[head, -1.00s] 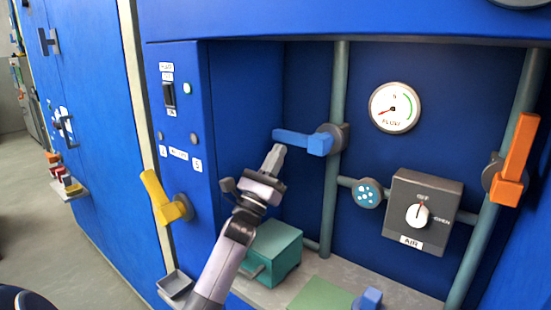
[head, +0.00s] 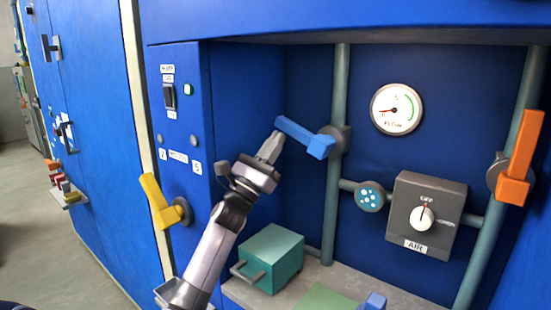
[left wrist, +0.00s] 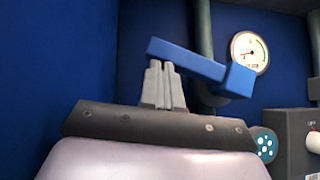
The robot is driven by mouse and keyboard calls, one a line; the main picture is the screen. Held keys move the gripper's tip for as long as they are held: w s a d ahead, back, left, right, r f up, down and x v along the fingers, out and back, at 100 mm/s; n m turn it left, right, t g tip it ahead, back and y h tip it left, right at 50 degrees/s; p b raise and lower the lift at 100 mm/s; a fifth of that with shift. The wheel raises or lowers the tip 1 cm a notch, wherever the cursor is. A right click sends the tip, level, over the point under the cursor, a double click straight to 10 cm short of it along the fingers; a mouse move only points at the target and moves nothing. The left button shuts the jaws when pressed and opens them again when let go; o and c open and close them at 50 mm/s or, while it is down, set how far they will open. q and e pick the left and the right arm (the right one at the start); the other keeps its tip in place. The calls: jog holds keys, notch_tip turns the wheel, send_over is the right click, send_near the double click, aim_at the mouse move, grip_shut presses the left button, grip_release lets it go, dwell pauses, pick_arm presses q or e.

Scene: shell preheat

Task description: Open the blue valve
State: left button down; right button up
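The blue valve (head: 305,135) is a blue lever handle on a vertical grey-green pipe inside the recess. Its free end points left and slightly up in the head view. My left gripper (head: 271,147) is at the underside of the handle near that free end. In the left wrist view, the fingers (left wrist: 161,85) are together with nothing visible between them. Their tips meet the lower edge of the blue handle (left wrist: 190,60) and seem to touch it. The handle is not between the fingers. My right gripper is not in view.
A flow gauge (head: 396,109) and a grey AIR knob box (head: 423,213) are to the right. An orange lever (head: 521,155) is at far right, a yellow lever (head: 160,204) at left. A teal box (head: 270,258) stands on the shelf below my arm.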

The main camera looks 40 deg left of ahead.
aim_at(280, 121)
pick_arm(q)
jog(key=shift+r+y, duration=0.3)
jog(key=shift+r, duration=0.65)
jog(key=shift+d+r+b, duration=0.1)
jog(key=shift+r+b, duration=0.4)
jog(key=shift+r, duration=0.3)
jog(key=d+r+m+g+h+b, duration=0.2)
jog(key=d+r+m+g+h, duration=0.2)
jog(key=m+h, duration=0.6)
jog(key=shift+w+d+r+m+g, duration=0.35)
jog(key=shift+d+r+m, duration=0.75)
jog(key=shift+r, duration=0.3)
